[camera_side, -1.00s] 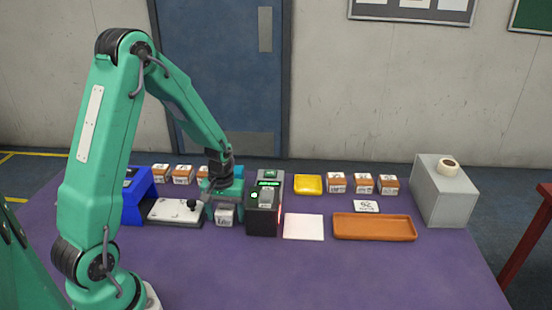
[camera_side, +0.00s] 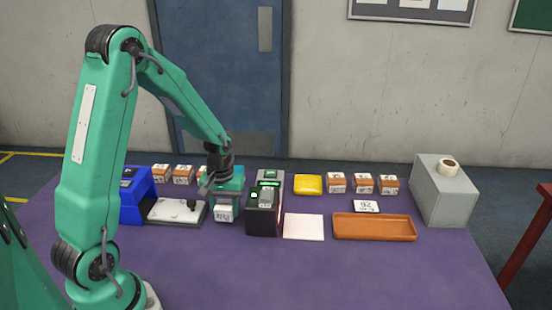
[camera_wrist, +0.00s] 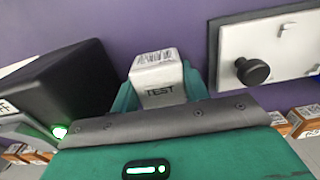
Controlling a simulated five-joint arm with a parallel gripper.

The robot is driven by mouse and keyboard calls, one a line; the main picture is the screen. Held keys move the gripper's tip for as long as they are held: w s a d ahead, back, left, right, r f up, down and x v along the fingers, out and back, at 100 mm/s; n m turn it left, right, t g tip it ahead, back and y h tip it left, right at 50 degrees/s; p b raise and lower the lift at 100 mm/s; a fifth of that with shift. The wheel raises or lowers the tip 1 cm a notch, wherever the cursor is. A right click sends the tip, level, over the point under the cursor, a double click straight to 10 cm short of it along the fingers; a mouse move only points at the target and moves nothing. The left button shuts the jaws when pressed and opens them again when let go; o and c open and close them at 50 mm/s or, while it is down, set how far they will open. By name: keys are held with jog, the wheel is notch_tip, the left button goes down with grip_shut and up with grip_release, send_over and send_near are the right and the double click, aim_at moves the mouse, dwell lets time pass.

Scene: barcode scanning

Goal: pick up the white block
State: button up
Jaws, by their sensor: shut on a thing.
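The white block (camera_side: 223,214) is between the jaws of my gripper (camera_side: 225,205), just left of the black scanner. In the wrist view the white block (camera_wrist: 157,78) shows a barcode on one face and the word TEST on another. The green fingers of my gripper (camera_wrist: 158,92) are shut on its two sides. I cannot tell for sure whether the block is clear of the table.
The black scanner (camera_side: 264,208) stands close on the right; a white plate with a black knob (camera_side: 175,211) is on the left. A pink-white pad (camera_side: 303,227), an orange tray (camera_side: 374,227) and a yellow dish (camera_side: 308,184) lie further right. The table front is clear.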

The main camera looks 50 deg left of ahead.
aim_at(224, 204)
notch_tip(224, 204, up, 8)
jog(key=shift+r, duration=0.1)
dwell(0.4)
dwell(0.5)
jog(key=shift+r, duration=0.55)
notch_tip(224, 204, up, 6)
jog(key=w+d+m, duration=0.8)
jog(key=w, duration=0.3)
jog(key=w+d+m, duration=0.7)
jog(key=d, duration=0.2)
jog(key=shift+s+f, duration=0.15)
jog(key=shift+f, duration=1.1)
jog(key=shift+s+f, duration=0.1)
jog(key=shift+f, duration=1.15)
jog(key=shift+f, duration=0.15)
